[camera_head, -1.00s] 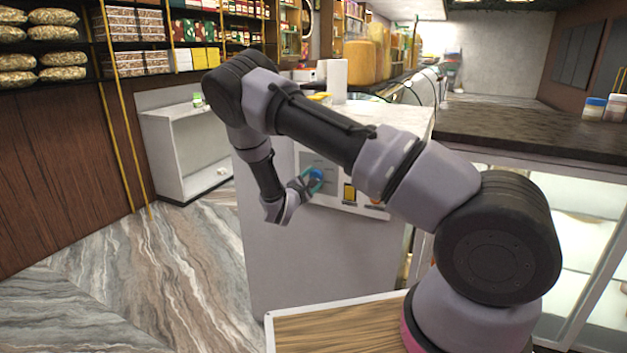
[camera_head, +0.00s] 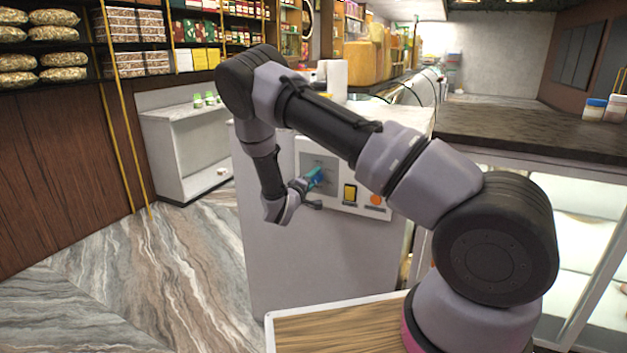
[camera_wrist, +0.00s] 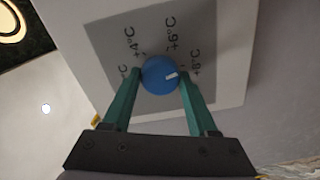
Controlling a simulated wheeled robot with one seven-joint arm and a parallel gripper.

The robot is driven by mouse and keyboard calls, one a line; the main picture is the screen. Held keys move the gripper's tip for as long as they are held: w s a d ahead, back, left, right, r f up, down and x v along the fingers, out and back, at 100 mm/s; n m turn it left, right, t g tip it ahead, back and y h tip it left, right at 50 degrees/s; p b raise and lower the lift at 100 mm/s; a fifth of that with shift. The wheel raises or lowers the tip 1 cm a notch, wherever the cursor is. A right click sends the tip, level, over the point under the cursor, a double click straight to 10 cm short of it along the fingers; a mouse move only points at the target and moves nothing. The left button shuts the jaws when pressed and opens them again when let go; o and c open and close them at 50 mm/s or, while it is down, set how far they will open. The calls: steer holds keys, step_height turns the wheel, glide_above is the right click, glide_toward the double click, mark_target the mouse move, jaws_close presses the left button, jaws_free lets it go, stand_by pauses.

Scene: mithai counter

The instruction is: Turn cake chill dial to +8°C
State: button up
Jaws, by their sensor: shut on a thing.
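The cake chill dial is a round blue knob (camera_wrist: 160,76) on a grey label plate (camera_wrist: 203,25), with +4°C, +6°C and +8°C printed around it. Another label at the left is partly hidden by a finger. My gripper (camera_wrist: 160,74) has its two green fingers on opposite sides of the knob, shut on it. In the head view my gripper (camera_head: 312,180) is at the panel (camera_head: 328,160) and mostly hides the knob.
A yellow-and-black switch (camera_head: 349,195) and an orange button (camera_head: 376,198) sit right of the dial on the panel. A dark counter (camera_head: 520,130) lies at the right. The marble floor (camera_head: 130,270) at left is clear.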

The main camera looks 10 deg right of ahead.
steer(key=shift+m, duration=1.1)
steer(key=o, duration=1.4)
steer(key=shift+c, duration=0.2)
steer(key=shift+s, duration=0.1)
steer(key=v, duration=1)
steer(key=shift+s+a, duration=0.2)
steer(key=shift+s, duration=0.1)
